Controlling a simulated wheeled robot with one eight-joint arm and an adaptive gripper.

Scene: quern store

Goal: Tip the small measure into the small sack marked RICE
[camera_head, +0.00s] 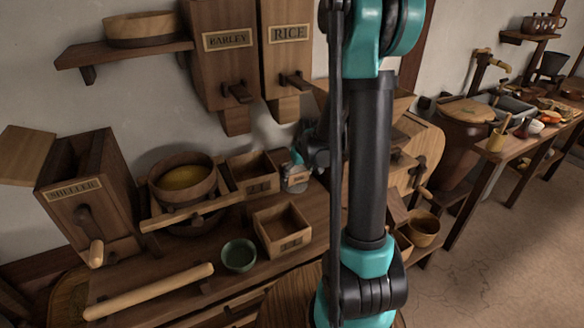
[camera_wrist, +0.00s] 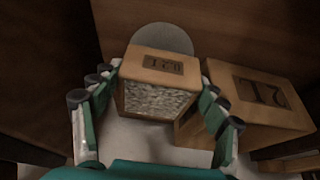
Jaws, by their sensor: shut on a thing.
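My gripper (camera_wrist: 160,82) is shut on a small wooden box, the small measure (camera_wrist: 160,66), with a finger on either side. It has a dark label on one face, hard to read. A pale, speckled grain-like surface (camera_wrist: 155,101) fills the face towards the wrist camera. In the head view my gripper (camera_head: 297,176) is low by the back of the bench, partly behind my arm. The measure's tilt is not clear. I cannot make out a small sack marked RICE; a wooden wall hopper (camera_head: 288,56) bears that word.
A larger labelled wooden box (camera_wrist: 262,103) stands beside the measure; a similar open box (camera_head: 282,228) is nearer the front. A green bowl (camera_head: 239,255), a round tub (camera_head: 183,182) with yellow contents and a rolling-pin-like rod (camera_head: 148,291) are left. A BARLEY hopper (camera_head: 226,65) hangs above.

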